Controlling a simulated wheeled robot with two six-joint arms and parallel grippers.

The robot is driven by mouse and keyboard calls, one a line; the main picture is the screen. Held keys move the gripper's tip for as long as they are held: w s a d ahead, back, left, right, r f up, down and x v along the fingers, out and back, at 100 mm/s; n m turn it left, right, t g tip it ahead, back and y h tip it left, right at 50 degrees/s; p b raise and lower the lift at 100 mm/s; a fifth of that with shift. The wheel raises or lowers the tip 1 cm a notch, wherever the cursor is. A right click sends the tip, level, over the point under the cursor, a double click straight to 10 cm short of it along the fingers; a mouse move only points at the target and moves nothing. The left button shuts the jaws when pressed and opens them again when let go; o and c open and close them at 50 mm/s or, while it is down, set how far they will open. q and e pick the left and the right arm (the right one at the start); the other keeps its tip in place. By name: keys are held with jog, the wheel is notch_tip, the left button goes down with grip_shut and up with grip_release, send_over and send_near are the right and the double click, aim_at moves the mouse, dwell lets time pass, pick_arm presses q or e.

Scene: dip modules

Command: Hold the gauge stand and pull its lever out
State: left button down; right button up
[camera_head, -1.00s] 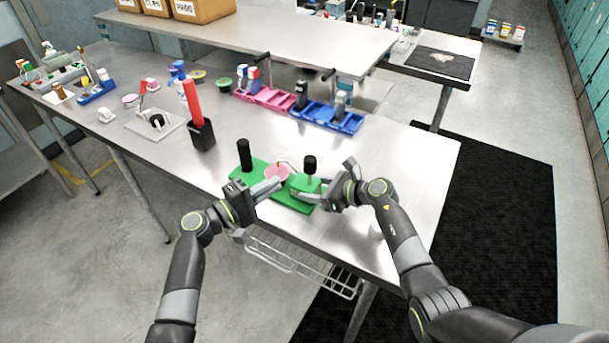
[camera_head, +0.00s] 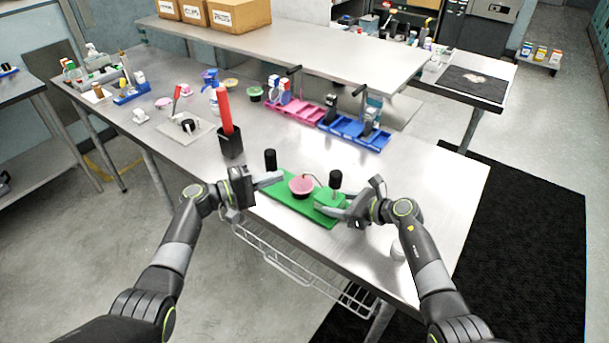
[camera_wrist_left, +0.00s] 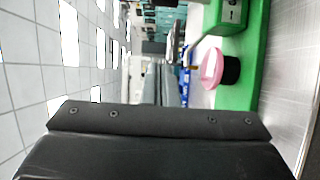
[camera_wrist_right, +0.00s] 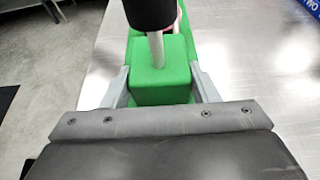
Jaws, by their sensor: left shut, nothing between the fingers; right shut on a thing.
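The gauge stand is a long green base (camera_head: 287,194) on the metal table. It has a black upright grip (camera_head: 270,159) at its left end, a pink-topped dark round cup (camera_head: 301,186) mid-base, and a green block (camera_head: 327,199) with a black-knobbed rod (camera_head: 335,180) at its right end. A thin bent arm reaches from the block over the cup. My right gripper (camera_wrist_right: 163,90) is shut on the green block, one finger each side. My left gripper (camera_head: 278,178) is shut and empty in front of the black grip. Its fingers do not show in the left wrist view.
A black holder (camera_head: 231,146) with a red-handled item stands behind and left of the stand. Pink (camera_head: 303,112) and blue (camera_head: 352,131) trays lie further back. A small white item (camera_head: 397,252) is near the front edge. The table right of the stand is clear.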

aim_at(330, 177)
pick_arm(q)
jog(key=x, duration=0.9)
jog(key=shift+d, duration=0.15)
jog(key=shift+d+f, duration=0.1)
jog(key=shift+d, duration=0.2)
jog(key=shift+s+d, duration=1.1)
jog(key=shift+s, duration=0.35)
jog(key=shift+s+d+r+m+y, duration=0.25)
jog(key=shift+s+d+m+y, duration=0.1)
jog(key=shift+m, duration=0.15)
jog(key=shift+s+d+r+m+g+y, duration=0.2)
jog(key=shift+s+d+m+y, duration=0.15)
jog(key=shift+d+m, duration=0.2)
jog(key=shift+s+d+r+m+g+y, duration=0.1)
jog(key=shift+s+d+r+m+y, duration=0.15)
jog(key=shift+d+m, duration=0.3)
jog(key=shift+s+d+f, duration=0.1)
jog(key=shift+s+d, duration=0.7)
jog(key=shift+d, duration=0.15)
jog(key=shift+s+d, duration=0.1)
